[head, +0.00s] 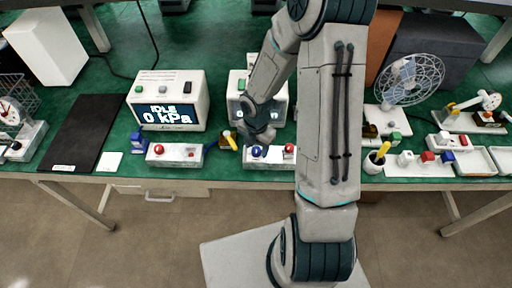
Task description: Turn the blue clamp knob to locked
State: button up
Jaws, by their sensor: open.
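The blue clamp knob (257,151) sits on a small white base (272,158) near the table's front edge, in the middle of the head view. A red knob (289,149) is on the right end of the same base. My gripper (260,139) is just above and behind the blue knob in the picture, pointing down at it. It is open, with nothing seen between its fingers. The fingertips are small here, and I cannot tell whether they touch the knob. The knob's locked or unlocked marking is too small to read.
A console (172,99) reads IDLE, 0 kPa. A second console (238,88) is partly behind my arm. A caged fan (410,80) and small trays stand right.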

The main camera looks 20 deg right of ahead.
jog(key=shift+f, duration=0.25)
jog(key=c, duration=1)
jog(key=shift+o, duration=0.2)
